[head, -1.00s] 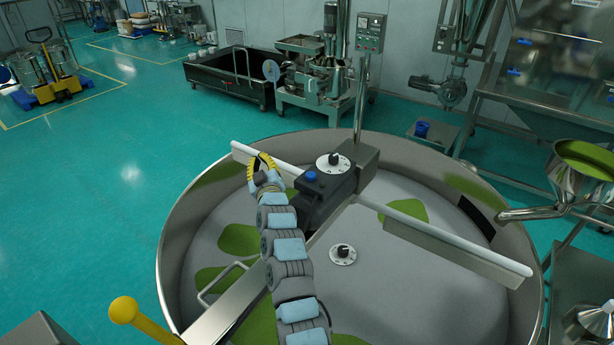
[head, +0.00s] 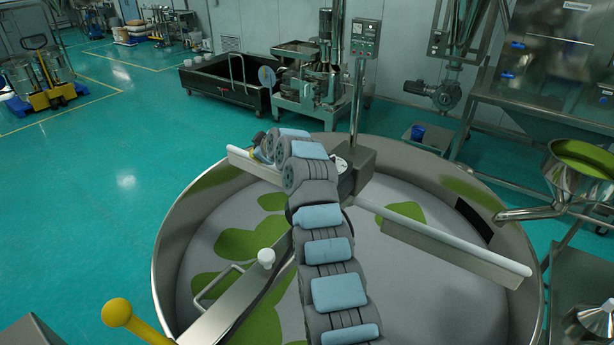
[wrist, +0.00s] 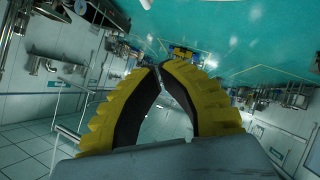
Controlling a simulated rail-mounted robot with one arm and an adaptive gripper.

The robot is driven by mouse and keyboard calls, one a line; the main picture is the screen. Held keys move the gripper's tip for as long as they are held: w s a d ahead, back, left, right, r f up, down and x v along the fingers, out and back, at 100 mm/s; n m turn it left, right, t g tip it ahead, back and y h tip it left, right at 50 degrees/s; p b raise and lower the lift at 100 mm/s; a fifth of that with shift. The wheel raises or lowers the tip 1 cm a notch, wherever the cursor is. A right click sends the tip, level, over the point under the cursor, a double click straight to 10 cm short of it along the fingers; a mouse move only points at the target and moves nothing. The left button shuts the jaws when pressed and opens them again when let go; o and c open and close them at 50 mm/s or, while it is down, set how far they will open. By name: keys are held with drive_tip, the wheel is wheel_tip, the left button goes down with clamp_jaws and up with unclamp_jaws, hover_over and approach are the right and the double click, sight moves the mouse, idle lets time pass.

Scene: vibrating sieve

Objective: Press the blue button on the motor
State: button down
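The motor housing (head: 363,165) sits on the crossbar over the large round sieve pan. My arm covers most of it in the head view, and the blue button is hidden. A white dial (head: 344,160) shows partly beside the arm. My gripper's yellow, black-lined fingers fill the middle of the wrist view (wrist: 160,68). Their tips come together with nothing between them. In the head view the gripper is mostly hidden behind the end of my arm, near the white bar left of the motor. Neither button nor motor can be made out in the wrist view.
The round pan (head: 167,250) surrounds the motor, with green patches inside. A white-edged bar (head: 460,250) runs to the right, and an upright pole (head: 356,105) stands behind the motor. A yellow-knobbed lever (head: 118,312) is at lower left. A hopper (head: 580,165) stands right.

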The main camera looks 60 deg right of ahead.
drive_tip(key=s+r+n+g+y, duration=0.1)
drive_tip(key=s+r+g, duration=0.1)
drive_tip(key=s+r, duration=0.2)
drive_tip(key=s+d+r+n+g+y, duration=0.1)
drive_tip(key=s+r, duration=0.3)
drive_tip(key=s, duration=0.6)
drive_tip(key=shift+s+d+r+g+y+b, duration=0.15)
drive_tip(key=shift+s+d+g+y+b, duration=0.15)
drive_tip(key=shift+s+g+y+b, duration=0.1)
drive_tip(key=shift+w+f+b, duration=0.1)
drive_tip(key=shift+f+b, duration=1.55)
drive_tip(key=shift+f, duration=2.75)
drive_tip(key=shift+f, duration=0.1)
drive_tip(key=shift+f+b, duration=0.35)
drive_tip(key=shift+b, duration=0.05)
